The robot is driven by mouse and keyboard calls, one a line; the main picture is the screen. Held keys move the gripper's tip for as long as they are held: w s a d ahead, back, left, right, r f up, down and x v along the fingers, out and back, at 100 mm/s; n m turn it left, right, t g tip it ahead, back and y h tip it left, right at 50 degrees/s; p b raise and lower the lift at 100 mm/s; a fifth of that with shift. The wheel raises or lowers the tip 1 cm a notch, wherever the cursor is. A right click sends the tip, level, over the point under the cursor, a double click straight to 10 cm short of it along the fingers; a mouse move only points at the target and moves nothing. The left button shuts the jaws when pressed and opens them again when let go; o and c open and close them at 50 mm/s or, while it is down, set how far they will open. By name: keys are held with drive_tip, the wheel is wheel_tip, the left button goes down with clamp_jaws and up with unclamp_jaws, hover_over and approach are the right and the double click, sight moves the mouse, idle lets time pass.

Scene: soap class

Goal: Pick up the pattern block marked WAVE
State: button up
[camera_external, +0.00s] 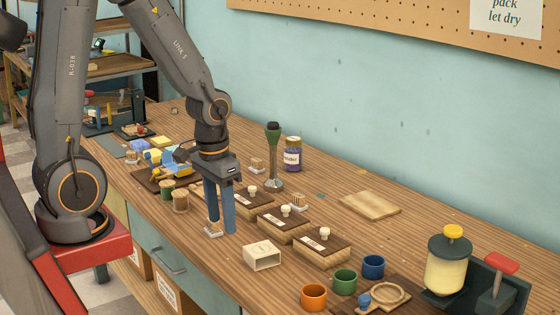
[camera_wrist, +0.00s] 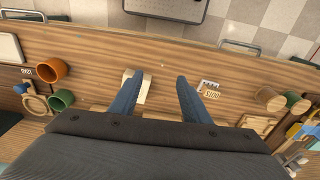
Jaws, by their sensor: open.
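My gripper (camera_external: 220,226) is open and empty, pointing down low over the bench front; its blue fingers also show in the wrist view (camera_wrist: 160,78), with bare wood between them. A small wooden block with a pale base (camera_external: 212,231) stands by the left fingertip. In the wrist view a small lettered block (camera_wrist: 211,94) lies just right of the right finger, apart from it; its lettering is too small to read surely. Other small blocks stand further back, one left of the green-topped stand (camera_external: 257,166) and one right of it (camera_external: 298,203). I cannot read WAVE on any block.
A cream hollow box (camera_external: 262,256) stands right of my gripper. Several dark-lidded wooden boxes (camera_external: 322,246) line up behind it. Orange (camera_external: 314,297), green (camera_external: 344,281) and blue cups (camera_external: 373,266) stand at the right. Wooden spools (camera_external: 180,201) stand at the left.

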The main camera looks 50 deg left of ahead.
drive_tip(key=shift+o, duration=0.9)
